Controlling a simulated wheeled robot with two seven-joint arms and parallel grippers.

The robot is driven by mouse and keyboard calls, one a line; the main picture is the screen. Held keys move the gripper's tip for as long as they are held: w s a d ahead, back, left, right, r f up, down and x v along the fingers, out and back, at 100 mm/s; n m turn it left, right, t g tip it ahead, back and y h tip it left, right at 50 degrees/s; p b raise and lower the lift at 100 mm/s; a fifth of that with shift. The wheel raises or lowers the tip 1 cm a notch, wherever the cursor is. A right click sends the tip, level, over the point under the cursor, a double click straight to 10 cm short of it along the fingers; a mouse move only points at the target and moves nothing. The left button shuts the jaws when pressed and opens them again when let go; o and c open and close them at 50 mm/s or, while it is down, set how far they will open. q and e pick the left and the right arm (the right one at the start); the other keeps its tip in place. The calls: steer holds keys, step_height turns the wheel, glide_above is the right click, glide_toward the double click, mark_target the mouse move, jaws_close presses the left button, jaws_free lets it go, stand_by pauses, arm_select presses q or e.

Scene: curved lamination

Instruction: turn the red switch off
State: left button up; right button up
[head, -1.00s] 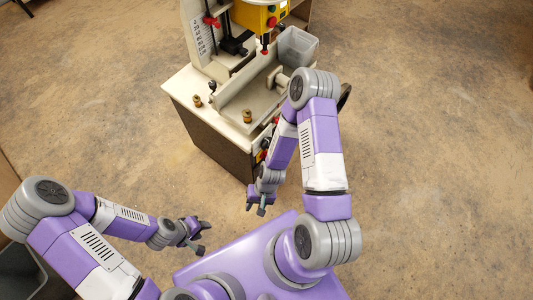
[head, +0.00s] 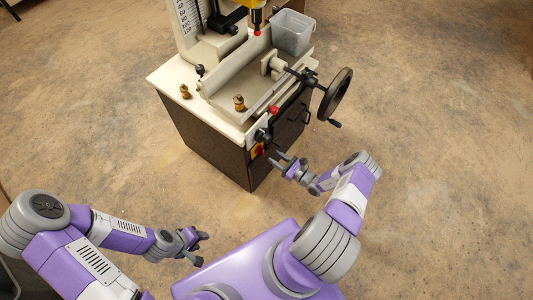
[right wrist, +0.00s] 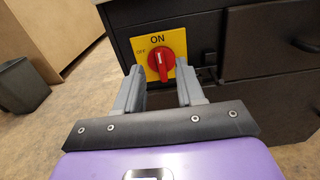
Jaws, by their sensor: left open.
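The red switch (right wrist: 163,62) is a round rotary knob on a yellow plate marked ON at the top and OFF at the left. Its handle stands about upright, in line with ON. In the head view the yellow plate (head: 257,150) shows small on the machine's front side. My right gripper (head: 291,163) is open and points at the cabinet. In the right wrist view its fingers (right wrist: 159,76) frame the lower part of the plate, with nothing between them; it looks short of the switch. My left gripper (head: 198,249) is open and empty over the floor at the lower left.
The machine's dark cabinet (head: 205,135) carries a pale worktop with brass fittings, a grey bin (head: 292,32) and a vise. A black handwheel (head: 335,94) sticks out at the right, above my right gripper. A grey bin (right wrist: 20,85) stands at the left.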

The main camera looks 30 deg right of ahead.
mark_target(261, 151)
steer(key=shift+b+x, duration=0.55)
steer(key=shift+x, duration=2.25)
jaws_close()
